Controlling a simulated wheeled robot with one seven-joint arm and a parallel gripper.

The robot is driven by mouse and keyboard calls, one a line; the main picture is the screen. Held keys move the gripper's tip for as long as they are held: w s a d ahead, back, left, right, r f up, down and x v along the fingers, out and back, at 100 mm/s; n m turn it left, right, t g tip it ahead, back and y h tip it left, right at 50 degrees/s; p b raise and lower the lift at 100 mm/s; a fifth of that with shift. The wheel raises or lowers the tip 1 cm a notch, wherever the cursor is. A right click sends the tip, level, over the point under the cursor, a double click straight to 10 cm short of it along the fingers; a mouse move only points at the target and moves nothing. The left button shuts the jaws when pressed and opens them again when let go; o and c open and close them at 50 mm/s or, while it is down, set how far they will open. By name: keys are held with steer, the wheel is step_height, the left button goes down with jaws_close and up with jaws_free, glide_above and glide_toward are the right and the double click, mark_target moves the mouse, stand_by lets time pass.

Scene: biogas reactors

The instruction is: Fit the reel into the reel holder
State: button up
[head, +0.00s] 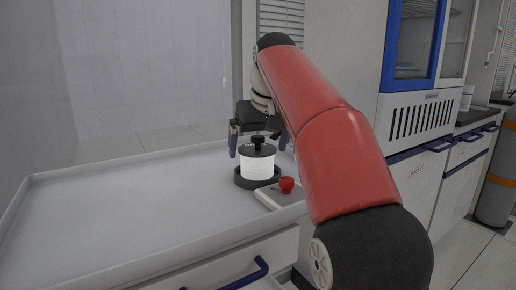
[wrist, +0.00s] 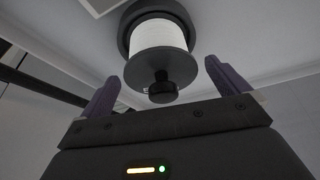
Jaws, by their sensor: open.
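The reel (head: 257,164) is white with a black top flange and a black knob. It stands upright in the dark round reel holder (head: 243,182) on the tray-like table top. The reel also shows in the wrist view (wrist: 158,38), with its knob towards my gripper and the dark holder (wrist: 126,22) around its far end. My gripper (head: 255,150) is open above the reel, its two purple fingers apart on either side of the knob. In the wrist view my gripper (wrist: 160,82) holds nothing, and the fingertips look clear of the reel.
A pale box with a red button (head: 287,185) stands just right of the holder. The table (head: 120,212) has a raised rim and is clear on the left. A cabinet with blue trim (head: 412,115) stands at the right.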

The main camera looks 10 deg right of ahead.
steer(key=p+v, duration=0.3)
steer(key=v, duration=0.6)
steer(key=shift+s+r, duration=0.15)
steer(key=shift+r, duration=0.25)
